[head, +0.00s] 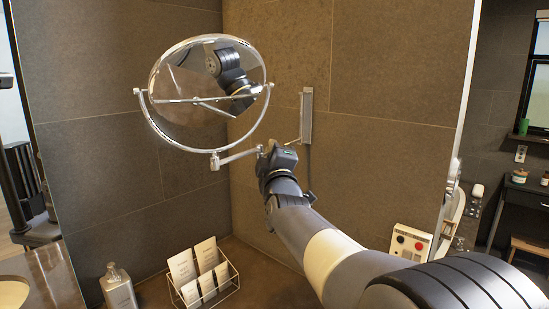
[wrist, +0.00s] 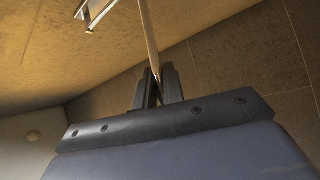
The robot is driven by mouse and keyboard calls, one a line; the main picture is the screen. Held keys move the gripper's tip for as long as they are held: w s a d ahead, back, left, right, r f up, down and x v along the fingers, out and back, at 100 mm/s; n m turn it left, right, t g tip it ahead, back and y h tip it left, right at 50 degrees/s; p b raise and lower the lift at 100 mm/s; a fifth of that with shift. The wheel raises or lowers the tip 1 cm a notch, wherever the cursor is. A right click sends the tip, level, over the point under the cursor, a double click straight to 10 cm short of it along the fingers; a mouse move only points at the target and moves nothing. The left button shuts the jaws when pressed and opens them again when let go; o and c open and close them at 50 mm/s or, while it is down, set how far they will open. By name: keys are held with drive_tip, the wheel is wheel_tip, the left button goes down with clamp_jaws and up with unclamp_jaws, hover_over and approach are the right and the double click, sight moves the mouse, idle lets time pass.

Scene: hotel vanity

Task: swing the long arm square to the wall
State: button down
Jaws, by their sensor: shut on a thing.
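A round mirror (head: 190,110) in a chrome yoke hangs in front of the tiled corner. A thin chrome arm (head: 238,157) runs from the joint (head: 215,161) below the mirror toward a tall wall plate (head: 306,115) on the right-hand wall. My gripper (head: 268,150) covers the middle of this arm in the head view. In the wrist view my gripper (wrist: 158,88) is shut on the thin arm (wrist: 148,35), which passes up from between its fingers. The arm stands out from the wall at a slant; its exact angle is hard to tell.
A wire rack (head: 208,289) with white packets and a bottle (head: 117,288) stand on the counter below the mirror. A white box with a red button (head: 409,242) is at the right, beside my arm. The air between mirror and counter is clear.

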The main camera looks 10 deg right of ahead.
drive_tip(key=shift+w+a+r+m+h+p, duration=0.1)
drive_tip(key=shift+w+a+m+h+p, duration=0.3)
drive_tip(key=shift+h+p, duration=0.5)
drive_tip(key=shift+w+a+r+m+h+p, duration=0.1)
drive_tip(key=shift+w+a+m+h+p, duration=0.4)
drive_tip(key=shift+p, duration=0.65)
drive_tip(key=shift+s+d, duration=0.1)
drive_tip(key=shift+d, duration=0.15)
drive_tip(key=c, duration=1.5)
unclamp_jaws()
drive_tip(key=shift+f, duration=0.2)
drive_tip(key=shift+s, duration=0.1)
drive_tip(key=b+v, duration=0.3)
drive_tip(key=v, duration=0.7)
drive_tip(key=shift+s, duration=0.35)
drive_tip(key=shift+a+r, duration=0.1)
